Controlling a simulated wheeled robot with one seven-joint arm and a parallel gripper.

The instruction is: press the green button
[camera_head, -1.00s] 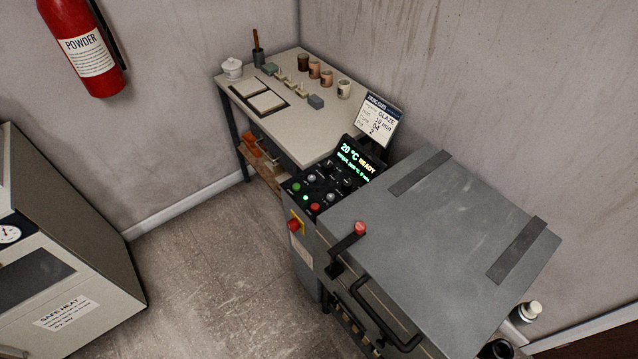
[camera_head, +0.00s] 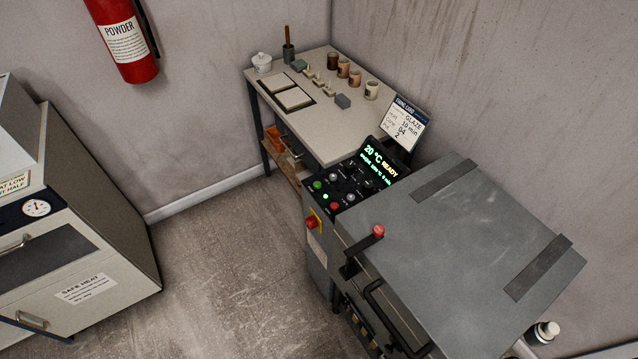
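The green button (camera_head: 317,185) is a small round knob at the left edge of the dark control panel (camera_head: 348,190) on the grey kiln. A small bright green light (camera_head: 325,196) glows just below it. A red button (camera_head: 334,207) and pale knobs share the panel. The lit display (camera_head: 380,163) behind them reads 20 °C READY. My gripper is not in view, and nothing covers the green button.
A red emergency knob on yellow (camera_head: 311,223) sits on the kiln's front, below the panel. The kiln's grey lid (camera_head: 460,240) is closed. A worktable (camera_head: 330,130) stands behind, a cabinet (camera_head: 110,220) at left. Open floor (camera_head: 220,270) lies between cabinet and kiln.

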